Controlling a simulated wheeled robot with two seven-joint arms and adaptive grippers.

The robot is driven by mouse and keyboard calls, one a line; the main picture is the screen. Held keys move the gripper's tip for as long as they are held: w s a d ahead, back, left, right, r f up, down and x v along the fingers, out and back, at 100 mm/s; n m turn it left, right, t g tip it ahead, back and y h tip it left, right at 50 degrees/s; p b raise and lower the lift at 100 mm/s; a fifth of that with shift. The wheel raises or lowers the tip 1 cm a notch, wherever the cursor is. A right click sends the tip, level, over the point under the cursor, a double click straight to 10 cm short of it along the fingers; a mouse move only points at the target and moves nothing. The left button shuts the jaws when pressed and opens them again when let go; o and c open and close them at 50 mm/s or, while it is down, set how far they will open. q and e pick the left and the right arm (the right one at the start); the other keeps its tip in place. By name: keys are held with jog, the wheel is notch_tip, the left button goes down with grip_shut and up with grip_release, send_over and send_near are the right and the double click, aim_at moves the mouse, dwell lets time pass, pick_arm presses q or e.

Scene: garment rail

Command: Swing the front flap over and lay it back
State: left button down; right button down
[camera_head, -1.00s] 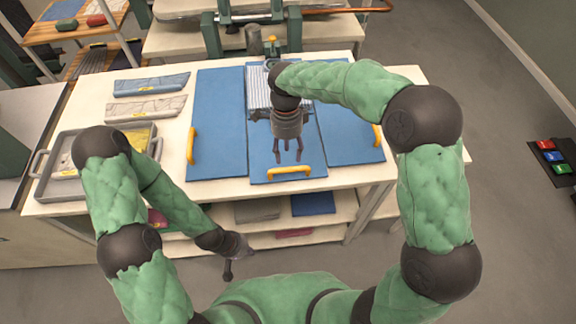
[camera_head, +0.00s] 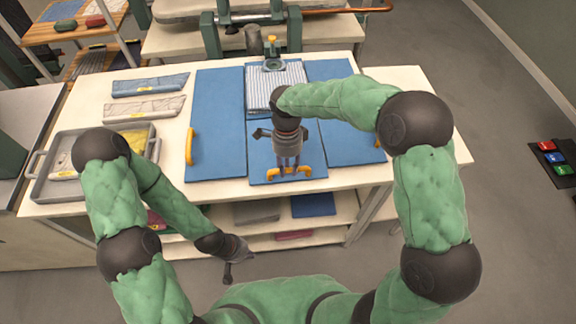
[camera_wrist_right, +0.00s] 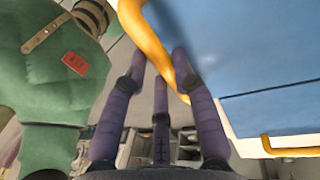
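The blue folding board has left (camera_head: 217,125), middle and right panels. Its front flap (camera_head: 262,150) lies flat at the middle front, with a yellow handle (camera_head: 306,172) on its near edge. A striped grey garment (camera_head: 262,88) lies on the middle panel behind the flap. My right gripper (camera_head: 287,167) points down at the front handle. In the right wrist view its fingers (camera_wrist_right: 160,75) are apart, with the yellow handle (camera_wrist_right: 152,40) among them; firm contact cannot be seen. My left gripper (camera_head: 233,258) hangs low before the table, apart from the board; its fingers are unclear.
Two folded cloths (camera_head: 150,84) lie left of the board, above a grey tray (camera_head: 50,160). Yellow handles mark the left panel (camera_head: 189,146) and right panel. A metal stand (camera_head: 273,60) is at the board's back. Shelves with cloths are below the tabletop.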

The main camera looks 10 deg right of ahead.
jog(key=w+r+g+p, duration=0.2)
jog(key=w+r+p, duration=0.6)
jog(key=r+p, duration=0.5)
jog(key=shift+r+g+p, duration=0.4)
jog(key=shift+p, duration=0.6)
jog(key=c, duration=1.1)
grip_release()
jog(key=shift+c, duration=0.2)
jog(key=shift+o, duration=0.7)
jog(key=shift+w+f, duration=0.15)
jog(key=shift+w, duration=0.2)
jog(key=shift+d, duration=0.1)
jog(key=shift+s, duration=0.1)
